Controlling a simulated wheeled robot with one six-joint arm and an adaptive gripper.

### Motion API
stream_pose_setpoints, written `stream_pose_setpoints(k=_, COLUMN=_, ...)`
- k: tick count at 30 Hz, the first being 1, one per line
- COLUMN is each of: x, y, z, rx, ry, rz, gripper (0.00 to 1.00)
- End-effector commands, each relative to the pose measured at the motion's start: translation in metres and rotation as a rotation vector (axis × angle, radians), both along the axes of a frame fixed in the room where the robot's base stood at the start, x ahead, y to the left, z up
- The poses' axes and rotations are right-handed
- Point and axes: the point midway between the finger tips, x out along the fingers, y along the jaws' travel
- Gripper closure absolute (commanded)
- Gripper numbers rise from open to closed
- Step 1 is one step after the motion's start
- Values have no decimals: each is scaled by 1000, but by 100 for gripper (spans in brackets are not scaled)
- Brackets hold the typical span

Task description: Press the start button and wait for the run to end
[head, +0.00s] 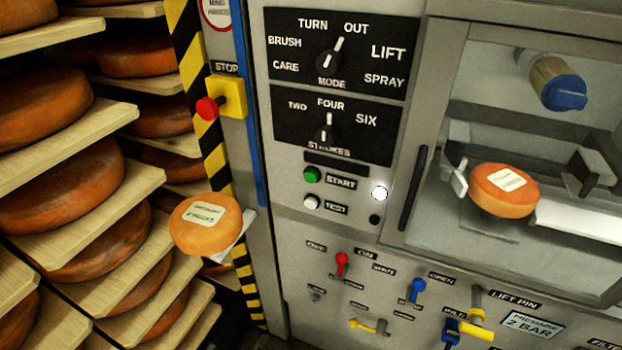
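The green start button (312,175) sits on the machine's grey panel, left of the START label (341,182). Nothing touches it. A white button (311,202) marked TEST is below it. A round lamp (379,193) to the right glows white; a smaller dark one (375,220) is under it. The mode knob (330,60) points up and right, towards OUT. The strokes knob (325,135) points up at FOUR. Behind the window, an orange cheese wheel (488,200) with a white label sits between grey jaws, below a blue-ended brush (563,92). My gripper is not in view.
A red stop button (207,108) on a yellow box is at the panel's left. A labelled cheese (190,238) sits on a pale support beside the striped post (212,165). Loaded cheese shelves (85,125) fill the left. Red (341,262), blue and yellow levers are below.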

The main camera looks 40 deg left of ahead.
Motion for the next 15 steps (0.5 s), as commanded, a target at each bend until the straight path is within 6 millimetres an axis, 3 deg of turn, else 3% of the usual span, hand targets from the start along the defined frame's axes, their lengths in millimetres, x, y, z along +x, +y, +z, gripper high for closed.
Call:
stream_pose_setpoints(k=9, x=0, y=0, z=0, rx=0, ry=0, rz=0, gripper=38)
stream_pose_setpoints(k=11, x=0, y=0, z=0, rx=0, ry=0, rz=0, gripper=51)
stream_pose_setpoints(k=15, x=0, y=0, z=0, rx=0, ry=0, rz=0, gripper=86)
